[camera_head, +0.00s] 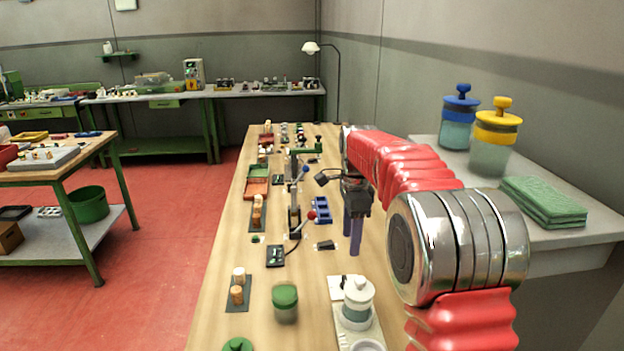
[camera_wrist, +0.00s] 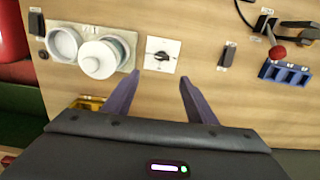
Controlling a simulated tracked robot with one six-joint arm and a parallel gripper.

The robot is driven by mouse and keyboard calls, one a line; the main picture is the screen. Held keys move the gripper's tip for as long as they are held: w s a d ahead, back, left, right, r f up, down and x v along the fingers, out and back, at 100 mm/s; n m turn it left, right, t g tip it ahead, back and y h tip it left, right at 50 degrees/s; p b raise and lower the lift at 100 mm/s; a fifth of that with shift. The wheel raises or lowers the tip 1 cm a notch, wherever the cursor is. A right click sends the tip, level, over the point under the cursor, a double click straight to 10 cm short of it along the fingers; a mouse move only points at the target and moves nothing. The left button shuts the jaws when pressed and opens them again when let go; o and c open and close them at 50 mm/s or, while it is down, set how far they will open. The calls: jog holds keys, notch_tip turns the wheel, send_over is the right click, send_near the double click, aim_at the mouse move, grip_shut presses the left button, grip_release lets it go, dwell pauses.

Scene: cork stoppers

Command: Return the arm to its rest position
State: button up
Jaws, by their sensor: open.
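My gripper (camera_head: 355,233) hangs above the long wooden workbench (camera_head: 215,300) with its purple fingers pointing down. In the wrist view the gripper (camera_wrist: 158,98) has its two fingers spread apart with nothing between them. A small white plate with a dark rotary knob (camera_wrist: 160,55) lies on the bench beyond the fingertips. My red-sleeved arm reaches in from the right of the head view. Cork stoppers (camera_head: 237,284) stand on a dark mat at the bench's left side, and more corks (camera_head: 257,210) stand farther back.
A blue rack (camera_head: 321,209) and a red-knobbed lever (camera_head: 311,215) are close left of the gripper. A side shelf at right holds two jars (camera_head: 495,135) and green cloths (camera_head: 543,200).

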jog(key=s+r+n+t, duration=0.1)
jog(key=s+r+n, duration=0.3)
jog(key=s, duration=0.5)
jog(key=s+r+n+t, duration=0.2)
jog(key=s+r+n, duration=0.25)
jog(key=s, duration=0.45)
jog(key=s+f+n+t, duration=0.1)
jog(key=s+n, duration=0.3)
jog(key=s, duration=0.4)
jog(key=s+f+n+t, duration=0.1)
jog(key=s+f+n, duration=0.3)
jog(key=s, duration=0.5)
jog(key=shift+s+a+f+n, duration=0.15)
jog(key=shift+a+f+n, duration=0.1)
jog(key=shift+a+n, duration=0.25)
jog(key=shift+d, duration=0.1)
jog(key=shift+c, duration=0.7)
